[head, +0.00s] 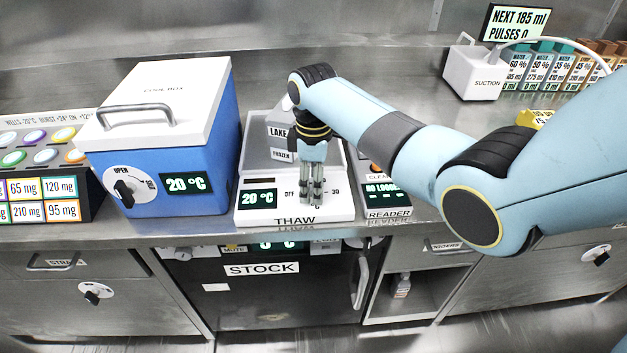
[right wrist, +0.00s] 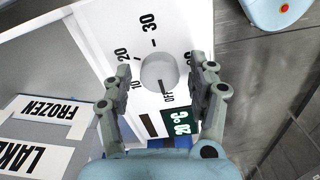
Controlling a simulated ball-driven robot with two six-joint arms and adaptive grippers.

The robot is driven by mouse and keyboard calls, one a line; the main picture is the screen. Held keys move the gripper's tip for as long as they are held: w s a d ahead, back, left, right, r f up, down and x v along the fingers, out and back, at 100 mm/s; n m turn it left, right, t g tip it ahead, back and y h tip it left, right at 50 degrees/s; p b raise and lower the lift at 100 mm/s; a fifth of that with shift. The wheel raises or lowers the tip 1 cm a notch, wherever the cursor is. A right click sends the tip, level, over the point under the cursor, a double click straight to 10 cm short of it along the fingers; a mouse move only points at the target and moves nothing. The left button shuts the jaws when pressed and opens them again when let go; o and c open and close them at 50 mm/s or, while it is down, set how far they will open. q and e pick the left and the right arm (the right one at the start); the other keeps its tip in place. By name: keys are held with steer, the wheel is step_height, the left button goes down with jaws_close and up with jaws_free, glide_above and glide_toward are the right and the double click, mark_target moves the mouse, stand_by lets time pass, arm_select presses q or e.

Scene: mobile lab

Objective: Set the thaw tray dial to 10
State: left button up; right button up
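The thaw tray (head: 245,215) is a white unit with a THAW label and a display (head: 258,197) reading 20 °C. Its dial is hidden behind my right gripper (head: 312,190) in the head view. The right wrist view shows the dial (right wrist: 158,72) as a round pale knob with marks OFF, 10, 20 and 30. A short dark line on the knob points toward OFF. My right gripper (right wrist: 160,66) is open, with one finger on each side of the knob and visible gaps to it. My left gripper is not in view.
A container labelled LAKE and FROZEN (head: 282,130) sits on the tray behind the gripper. A blue cool box (head: 205,150) stands left, a reader (head: 388,215) right. The STOCK cabinet (head: 260,295) is below the counter edge.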

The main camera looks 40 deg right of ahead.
steer(key=c, duration=1)
steer(key=shift+r+m+p, duration=0.15)
steer(key=shift+m+p, duration=0.75)
steer(key=shift+p, duration=0.15)
steer(key=m+p, duration=0.2)
steer(key=shift+m, duration=0.3)
steer(key=m+p, duration=0.2)
steer(key=m, duration=0.1)
steer(key=shift+m, duration=0.3)
steer(key=shift+m+p, duration=0.65)
steer(key=shift+m, duration=1.15)
steer(key=o, duration=1.1)
steer(key=shift+o, duration=0.2)
